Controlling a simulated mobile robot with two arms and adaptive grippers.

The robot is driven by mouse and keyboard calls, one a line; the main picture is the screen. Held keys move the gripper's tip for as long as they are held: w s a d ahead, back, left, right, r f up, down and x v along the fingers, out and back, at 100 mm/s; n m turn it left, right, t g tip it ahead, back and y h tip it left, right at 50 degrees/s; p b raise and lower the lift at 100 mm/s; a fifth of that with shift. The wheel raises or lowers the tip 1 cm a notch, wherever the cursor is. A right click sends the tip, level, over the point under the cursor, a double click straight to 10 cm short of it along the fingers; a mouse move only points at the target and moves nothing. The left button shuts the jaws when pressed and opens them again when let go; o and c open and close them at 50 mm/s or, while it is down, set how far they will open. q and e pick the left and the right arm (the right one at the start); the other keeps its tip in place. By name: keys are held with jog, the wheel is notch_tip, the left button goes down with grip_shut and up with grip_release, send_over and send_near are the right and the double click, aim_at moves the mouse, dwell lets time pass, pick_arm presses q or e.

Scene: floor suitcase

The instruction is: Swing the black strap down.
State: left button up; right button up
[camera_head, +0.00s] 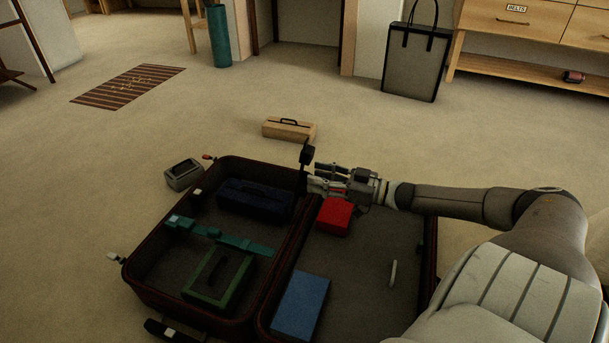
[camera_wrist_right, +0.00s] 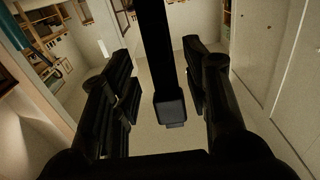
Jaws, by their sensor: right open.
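The black strap (camera_head: 306,156) stands up at the far edge of the open suitcase (camera_head: 284,254), near the divide between its two halves. Its dark, block-like end is at the top. In the right wrist view the strap (camera_wrist_right: 157,50) runs down between the two fingers and ends in a square black block. My right gripper (camera_head: 316,183) is beside the strap, with its fingers pointing left in the head view. The fingers are open on either side of the strap, with gaps showing in the wrist view (camera_wrist_right: 162,100). My left gripper is out of view.
The suitcase holds a dark blue case (camera_head: 254,201), a green box (camera_head: 219,277), a teal strap (camera_head: 220,237), a red box (camera_head: 335,217) and a blue box (camera_head: 299,305). A tan case (camera_head: 288,129) and a grey box (camera_head: 184,174) sit on the floor outside.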

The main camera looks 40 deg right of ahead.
aim_at(305, 173)
jog(key=shift+b+x, duration=1.1)
jog(key=shift+x, duration=1)
grip_shut()
